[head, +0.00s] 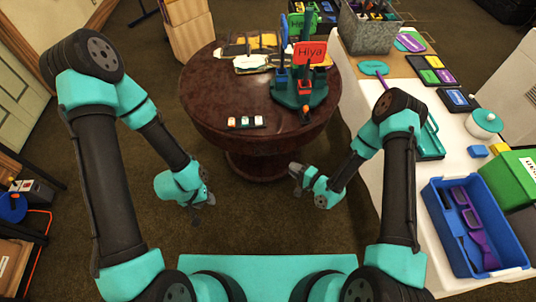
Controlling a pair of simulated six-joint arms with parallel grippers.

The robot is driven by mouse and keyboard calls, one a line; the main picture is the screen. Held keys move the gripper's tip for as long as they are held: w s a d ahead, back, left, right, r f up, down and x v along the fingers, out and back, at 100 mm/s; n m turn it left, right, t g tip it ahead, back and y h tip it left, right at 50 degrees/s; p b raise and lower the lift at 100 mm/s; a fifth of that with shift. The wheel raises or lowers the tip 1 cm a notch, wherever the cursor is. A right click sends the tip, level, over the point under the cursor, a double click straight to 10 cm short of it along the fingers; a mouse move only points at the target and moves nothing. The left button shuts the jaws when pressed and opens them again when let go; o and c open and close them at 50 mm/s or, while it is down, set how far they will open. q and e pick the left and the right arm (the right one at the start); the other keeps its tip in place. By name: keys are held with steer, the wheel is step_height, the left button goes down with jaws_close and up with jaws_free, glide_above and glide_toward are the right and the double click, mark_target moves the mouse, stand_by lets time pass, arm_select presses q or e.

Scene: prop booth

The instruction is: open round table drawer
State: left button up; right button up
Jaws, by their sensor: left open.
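The round table (215,95) is dark reddish brown with a glossy top and a pedestal base. It stands in front of me at the upper middle of the head view. Its side band (250,143) is in shade, and I cannot make out a drawer front or handle on it. My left gripper (204,203) is open and empty, over the carpet to the lower left of the table. My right gripper (294,180) is over the carpet near the table's lower right edge, apart from it as far as I can see. Its finger gap is too small to read.
On the tabletop are a small strip with colored pieces (246,122), a teal stand with a red "Hiya" sign (310,54) and a yellow-and-black item. A white-covered table with a blue bin (435,215) stands on the right. A dark shelf is at the left. Carpet between my arms is clear.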

mark_target(268, 154)
steer(key=x, duration=1.4)
steer(key=shift+w, duration=0.1)
steer(key=shift+c, duration=0.2)
jaws_close()
